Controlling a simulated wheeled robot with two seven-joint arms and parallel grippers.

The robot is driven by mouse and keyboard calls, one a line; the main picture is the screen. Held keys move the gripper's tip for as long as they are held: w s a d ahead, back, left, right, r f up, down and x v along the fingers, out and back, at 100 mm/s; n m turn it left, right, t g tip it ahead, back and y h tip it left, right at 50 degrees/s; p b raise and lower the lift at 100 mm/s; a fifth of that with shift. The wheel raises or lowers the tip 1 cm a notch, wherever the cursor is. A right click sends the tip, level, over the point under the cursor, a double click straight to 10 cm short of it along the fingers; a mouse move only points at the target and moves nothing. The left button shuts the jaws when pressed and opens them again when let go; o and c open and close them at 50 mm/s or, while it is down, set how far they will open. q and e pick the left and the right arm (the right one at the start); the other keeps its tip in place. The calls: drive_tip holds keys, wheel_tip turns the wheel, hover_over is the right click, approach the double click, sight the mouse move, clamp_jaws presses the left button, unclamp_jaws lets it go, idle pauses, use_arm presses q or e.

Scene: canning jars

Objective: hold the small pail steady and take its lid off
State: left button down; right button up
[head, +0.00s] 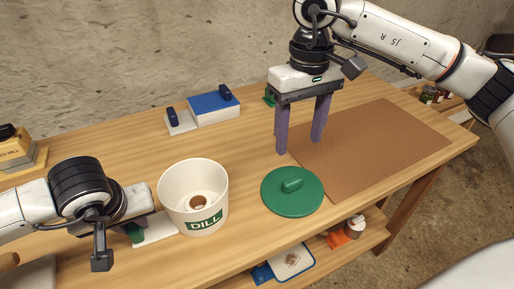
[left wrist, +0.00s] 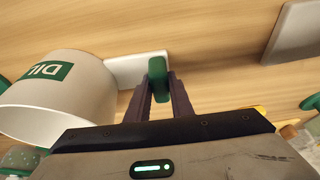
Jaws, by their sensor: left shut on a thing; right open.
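The small white pail (head: 193,195), labelled DILL, stands upright and open on the table; it also shows in the left wrist view (left wrist: 55,105). A small pale round thing with a brown middle (head: 197,202) is inside it. The green round lid (head: 300,203) with its bar handle lies on the table right of the pail, apart from it. My left gripper (left wrist: 157,88) is shut on a green grip (left wrist: 158,70) on a white plate (head: 160,228) that reaches to the pail; whether they are joined I cannot tell. My right gripper (head: 299,147) is open and empty, above and behind the lid.
A blue-topped box (head: 213,107) with a dark knob and white plate stands at the back. A brown mat (head: 375,145) covers the table's right side. Stacked yellow items (head: 18,155) are at far left. A lower shelf (head: 325,255) holds small things.

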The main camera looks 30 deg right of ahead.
idle(0.4)
use_arm(q)
drive_tip(key=c, duration=1.5)
unclamp_jaws()
